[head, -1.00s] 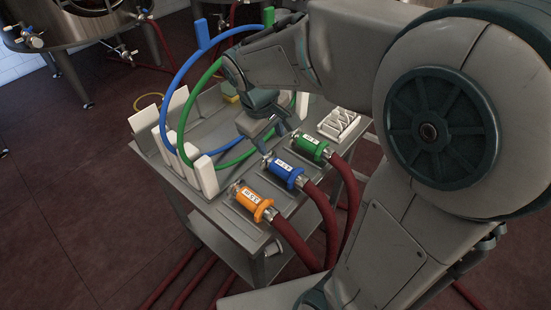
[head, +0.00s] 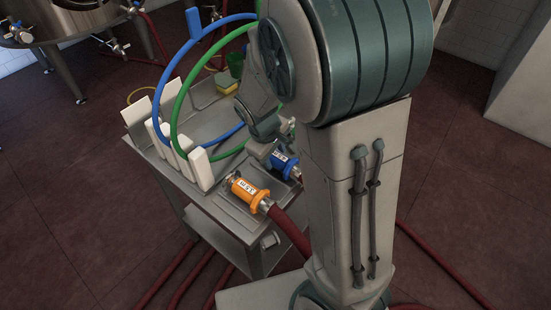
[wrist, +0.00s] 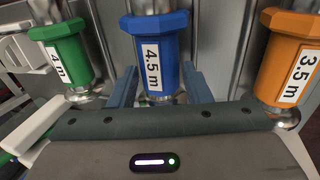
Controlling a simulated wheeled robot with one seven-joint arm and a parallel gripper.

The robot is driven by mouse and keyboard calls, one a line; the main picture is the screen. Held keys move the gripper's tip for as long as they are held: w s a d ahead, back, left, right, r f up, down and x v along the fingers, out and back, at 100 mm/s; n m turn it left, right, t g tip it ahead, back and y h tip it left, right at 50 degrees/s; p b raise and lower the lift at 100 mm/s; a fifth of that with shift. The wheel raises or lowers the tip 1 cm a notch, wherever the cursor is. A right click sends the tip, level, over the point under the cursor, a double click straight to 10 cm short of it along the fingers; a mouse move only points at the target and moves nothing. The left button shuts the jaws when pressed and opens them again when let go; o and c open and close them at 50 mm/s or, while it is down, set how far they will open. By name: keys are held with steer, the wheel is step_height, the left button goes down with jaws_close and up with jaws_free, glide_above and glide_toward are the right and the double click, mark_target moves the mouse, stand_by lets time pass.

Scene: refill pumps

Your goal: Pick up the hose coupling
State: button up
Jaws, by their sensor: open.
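Three hose couplings lie in a row on the metal cart. The blue coupling (head: 285,165), labelled 4.5 m, is in the centre of the wrist view (wrist: 155,50). The orange coupling (head: 250,195), labelled 3.5 m, is at the right there (wrist: 290,58). The green coupling (wrist: 62,55), labelled 4 m, is at the left there; my arm hides it in the head view. My gripper (wrist: 160,85) is open, with one blue finger on each side of the blue coupling's near end. I cannot tell whether the fingers touch it.
The cart (head: 222,215) carries upright white holders (head: 199,170) with large blue (head: 172,72) and green (head: 177,105) hoops, left of the couplings. A dark red hose (head: 290,232) runs from the orange coupling off the cart's edge. Steel tanks (head: 65,25) stand behind.

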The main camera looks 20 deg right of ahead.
steer(key=shift+w+d+f, duration=0.1)
steer(key=shift+d+f, duration=0.05)
steer(key=shift+f, duration=0.55)
steer(key=shift+r, duration=0.1)
steer(key=c, duration=0.9)
